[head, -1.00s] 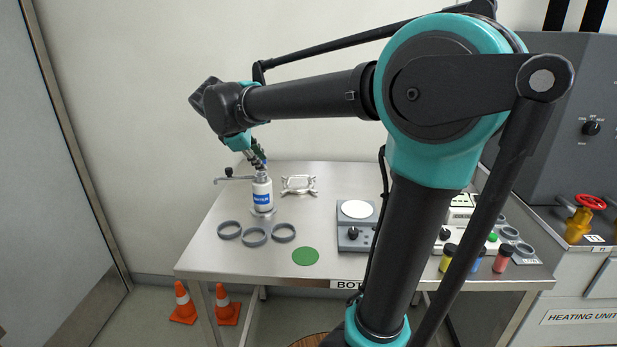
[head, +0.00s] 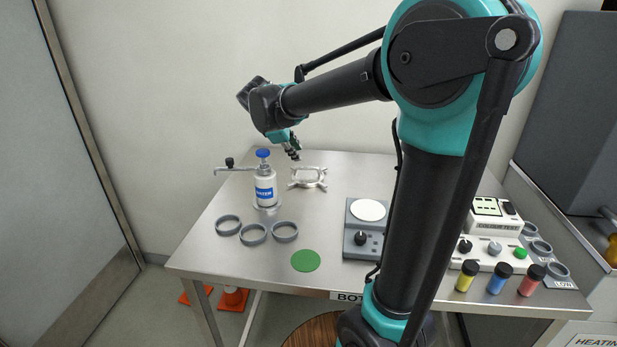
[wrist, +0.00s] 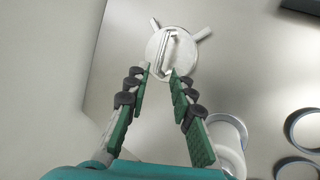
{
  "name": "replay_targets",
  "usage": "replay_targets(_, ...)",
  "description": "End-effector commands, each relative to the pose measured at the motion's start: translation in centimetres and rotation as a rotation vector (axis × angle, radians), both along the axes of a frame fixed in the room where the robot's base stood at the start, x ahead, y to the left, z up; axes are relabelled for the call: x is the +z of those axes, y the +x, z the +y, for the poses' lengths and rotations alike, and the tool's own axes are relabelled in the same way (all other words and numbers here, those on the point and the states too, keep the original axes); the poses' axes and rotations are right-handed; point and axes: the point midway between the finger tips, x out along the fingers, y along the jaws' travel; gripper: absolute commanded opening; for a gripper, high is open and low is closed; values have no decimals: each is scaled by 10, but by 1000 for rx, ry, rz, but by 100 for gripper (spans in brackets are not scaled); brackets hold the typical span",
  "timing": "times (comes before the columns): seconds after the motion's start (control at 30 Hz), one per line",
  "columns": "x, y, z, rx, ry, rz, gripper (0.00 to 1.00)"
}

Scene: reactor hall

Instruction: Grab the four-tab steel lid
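The steel lid (head: 308,184) lies on the metal table, behind and to the right of the white bottle. In the wrist view the lid (wrist: 184,58) is a round disc with a raised bar handle and tabs sticking out; two tabs show at the top, and the others are not clearly visible. My gripper (head: 295,156) is above the lid in the head view. In the wrist view my gripper (wrist: 159,74) is open and empty, with its fingertips at the lid's near side, below the handle. The exact height gap cannot be told.
A white bottle (head: 265,191) with a blue cap stands left of the lid beside a clamp arm (head: 235,168). Grey rings (head: 253,234) and a green disc (head: 305,261) lie in front. A grey device with a white plate (head: 367,210) stands to the right.

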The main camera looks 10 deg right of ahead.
Motion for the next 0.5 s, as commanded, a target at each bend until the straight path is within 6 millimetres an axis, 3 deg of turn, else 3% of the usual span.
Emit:
replay_targets(0.2,-31,17,-16,-2,1,0,23)
replay_targets(0.5,-48,26,-24,0,1,-1,23)
